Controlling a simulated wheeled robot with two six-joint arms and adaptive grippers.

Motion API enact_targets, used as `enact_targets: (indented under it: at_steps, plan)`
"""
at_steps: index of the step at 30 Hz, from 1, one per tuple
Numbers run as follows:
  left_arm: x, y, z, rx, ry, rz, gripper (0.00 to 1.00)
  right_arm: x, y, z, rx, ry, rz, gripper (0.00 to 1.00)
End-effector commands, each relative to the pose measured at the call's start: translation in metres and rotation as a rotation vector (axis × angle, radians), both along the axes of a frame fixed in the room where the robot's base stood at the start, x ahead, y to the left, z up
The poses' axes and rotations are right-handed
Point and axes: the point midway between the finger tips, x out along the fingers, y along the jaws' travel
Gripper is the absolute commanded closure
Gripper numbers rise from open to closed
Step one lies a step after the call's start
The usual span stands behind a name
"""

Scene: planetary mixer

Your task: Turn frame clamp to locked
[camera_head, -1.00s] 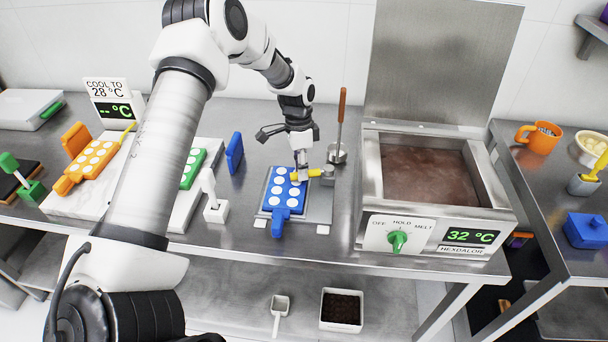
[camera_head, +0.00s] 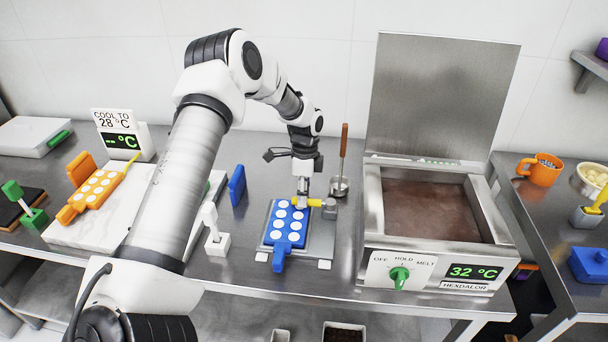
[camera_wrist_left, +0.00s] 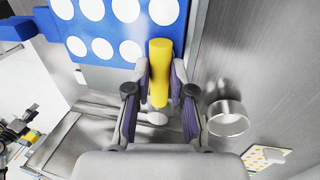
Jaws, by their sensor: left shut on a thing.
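The frame clamp has a yellow lever (camera_head: 316,202) at the back right of a blue frame (camera_head: 279,255) with white round cavities. The frame lies on a grey metal plate (camera_head: 318,244). In the head view the lever points sideways to the right, towards a small metal block (camera_head: 330,209). My left gripper (camera_head: 303,199) reaches down from above and is shut on the lever. In the left wrist view the yellow lever (camera_wrist_left: 159,65) stands between both fingers of the gripper (camera_wrist_left: 160,88), beside the blue frame (camera_wrist_left: 62,22). My right gripper is not in view.
A metal melting tank (camera_head: 430,212) with a green knob (camera_head: 399,276) stands to the right. A ladle with a brown handle (camera_head: 344,150) is behind the plate. A blue block (camera_head: 237,186) and a white stand (camera_head: 217,242) are to the left, beside an orange frame (camera_head: 95,190).

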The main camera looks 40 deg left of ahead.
Motion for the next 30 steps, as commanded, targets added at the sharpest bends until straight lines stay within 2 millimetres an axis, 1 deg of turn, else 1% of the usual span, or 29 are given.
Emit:
enact_targets:
  at_steps: [3,4,5,6,14,17,20,27,30]
  plan:
    - [-0.002,-0.002,-0.003,-0.003,0.005,-0.002,1.00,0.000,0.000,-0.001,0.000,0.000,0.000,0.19]
    - [-0.002,-0.002,-0.003,-0.003,0.005,-0.002,0.67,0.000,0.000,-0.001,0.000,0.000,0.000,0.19]
    - [-0.002,-0.002,-0.003,-0.003,0.005,-0.002,0.56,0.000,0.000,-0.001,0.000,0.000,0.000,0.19]
    - [-0.001,-0.002,-0.003,-0.003,0.005,-0.001,0.53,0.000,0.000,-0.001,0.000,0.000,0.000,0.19]
    - [-0.001,-0.001,-0.001,-0.001,0.002,0.000,0.53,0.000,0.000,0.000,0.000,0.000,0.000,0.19]
    - [0.001,0.000,0.006,-0.001,0.000,0.000,0.53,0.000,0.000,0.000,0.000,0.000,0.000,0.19]
    - [0.005,0.002,0.022,0.000,-0.001,0.000,0.53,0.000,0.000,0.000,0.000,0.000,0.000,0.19]
    - [0.016,0.007,0.082,0.000,0.000,-0.001,0.53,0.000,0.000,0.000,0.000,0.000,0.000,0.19]
    - [0.019,0.009,0.101,0.000,0.001,-0.002,0.53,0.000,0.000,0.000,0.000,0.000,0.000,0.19]
